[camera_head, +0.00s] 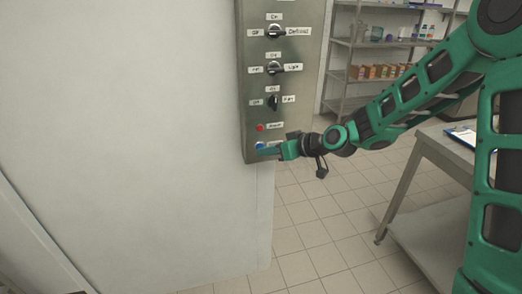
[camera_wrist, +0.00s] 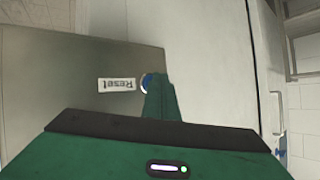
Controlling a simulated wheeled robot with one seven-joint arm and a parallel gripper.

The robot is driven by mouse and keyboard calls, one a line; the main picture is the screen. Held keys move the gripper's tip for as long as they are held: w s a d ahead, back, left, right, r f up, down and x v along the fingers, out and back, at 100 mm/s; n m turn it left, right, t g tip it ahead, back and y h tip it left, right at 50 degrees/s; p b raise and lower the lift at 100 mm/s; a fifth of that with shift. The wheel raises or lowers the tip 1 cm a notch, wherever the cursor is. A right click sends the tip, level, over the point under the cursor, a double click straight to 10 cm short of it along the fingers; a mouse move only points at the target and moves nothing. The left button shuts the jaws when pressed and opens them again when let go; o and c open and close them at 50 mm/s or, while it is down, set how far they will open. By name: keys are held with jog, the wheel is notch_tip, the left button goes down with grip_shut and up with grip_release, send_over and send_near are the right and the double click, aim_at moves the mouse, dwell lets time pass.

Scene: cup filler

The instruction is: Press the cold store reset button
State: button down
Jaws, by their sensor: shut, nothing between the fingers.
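A grey metal control panel (camera_head: 251,75) hangs on the white wall. The blue reset button (camera_head: 259,146) is at the panel's bottom, below a red button (camera_head: 260,128). In the wrist view the blue button (camera_wrist: 146,84) sits beside a "Reset" label (camera_wrist: 117,85), partly hidden behind the fingertips. My gripper (camera_head: 271,151) is shut and empty, with its tips at or just in front of the blue button. It also shows in the wrist view as green fingers (camera_wrist: 160,82) overlapping the button's edge. I cannot tell whether the tips touch it.
Above the buttons are several labelled rotary knobs, including the Defrost knob (camera_head: 275,32) and the Light knob (camera_head: 274,68). A metal table (camera_head: 424,152) stands at the right, with shelving (camera_head: 345,72) behind. The tiled floor (camera_head: 315,235) below my gripper is clear.

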jog(key=shift+s+d, duration=0.2)
jog(key=shift+s, duration=0.4)
jog(key=s+d, duration=0.1)
jog(key=s, duration=0.4)
jog(key=shift+s+d, duration=0.3)
jog(key=shift+s, duration=0.1)
dwell(0.6)
jog(key=s+d+f+m+g+h, duration=0.15)
jog(key=s+d+h, duration=0.3)
jog(key=d, duration=0.75)
jog(key=s+d+r+m+g+h, duration=0.1)
jog(key=s+d+m+h, duration=0.35)
jog(key=d, duration=0.85)
jog(key=s+d+r+m+g, duration=0.1)
jog(key=s+d+m, duration=0.3)
jog(key=s, duration=0.8)
jog(key=s+d+r+m+g, duration=0.2)
jog(key=s+d+m+g, duration=0.1)
jog(key=s+d, duration=0.6)
jog(key=s+m, duration=0.1)
jog(key=s, duration=0.2)
jog(key=shift+s+r+g+h, duration=0.15)
jog(key=shift+r+g+h, duration=0.1)
jog(key=shift+g+h, duration=0.1)
